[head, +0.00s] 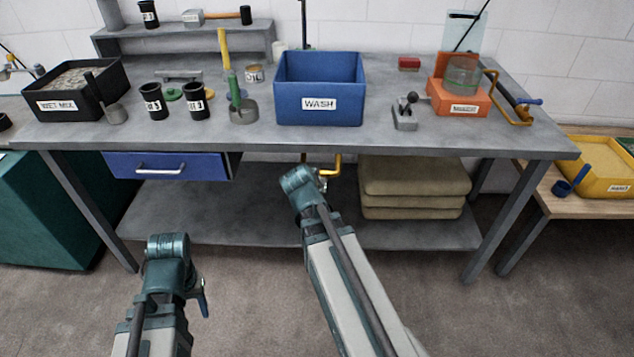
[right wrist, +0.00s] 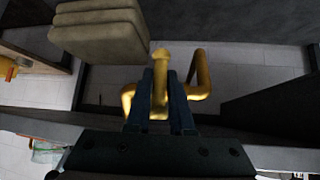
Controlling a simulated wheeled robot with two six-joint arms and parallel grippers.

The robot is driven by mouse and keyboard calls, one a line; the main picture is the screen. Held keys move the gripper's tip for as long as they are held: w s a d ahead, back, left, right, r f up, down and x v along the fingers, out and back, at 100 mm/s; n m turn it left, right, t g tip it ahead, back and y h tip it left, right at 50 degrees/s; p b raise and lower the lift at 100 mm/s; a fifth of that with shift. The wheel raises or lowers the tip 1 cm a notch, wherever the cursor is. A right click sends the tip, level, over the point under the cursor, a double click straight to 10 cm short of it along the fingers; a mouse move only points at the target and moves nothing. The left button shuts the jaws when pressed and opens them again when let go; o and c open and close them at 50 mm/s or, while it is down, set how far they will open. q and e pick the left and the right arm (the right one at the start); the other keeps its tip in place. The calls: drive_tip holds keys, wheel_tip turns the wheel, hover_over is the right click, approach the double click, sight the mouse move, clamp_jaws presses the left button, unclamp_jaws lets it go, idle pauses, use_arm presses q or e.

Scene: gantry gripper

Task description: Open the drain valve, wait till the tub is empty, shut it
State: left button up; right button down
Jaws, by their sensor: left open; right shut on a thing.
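The blue tub (head: 345,95) labelled WASH stands on the bench; its inside looks plain blue, and I cannot tell whether it holds water. Below it, under the bench top, is the yellow drain pipe (head: 337,166), which also shows in the right wrist view (right wrist: 203,72). My right gripper (head: 322,178) is at this pipe. In the right wrist view its two dark fingers (right wrist: 160,78) are shut on the yellow drain valve handle (right wrist: 159,55). The handle's exact angle is hard to tell. My left gripper (head: 203,298) is open and empty, low in front of the bench.
Stacked sacks (head: 415,185) lie on the lower shelf right of the pipe. A blue drawer (head: 190,167) hangs at left. The bench (head: 440,142) carries a black WET MIX box (head: 88,100), black cups and an orange device (head: 445,98). The floor before the bench is clear.

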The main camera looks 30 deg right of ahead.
idle(0.4)
drive_tip(key=c, duration=0.8)
unclamp_jaws()
use_arm(q)
drive_tip(key=shift+r, duration=0.15)
use_arm(e)
drive_tip(key=shift+s, duration=0.1)
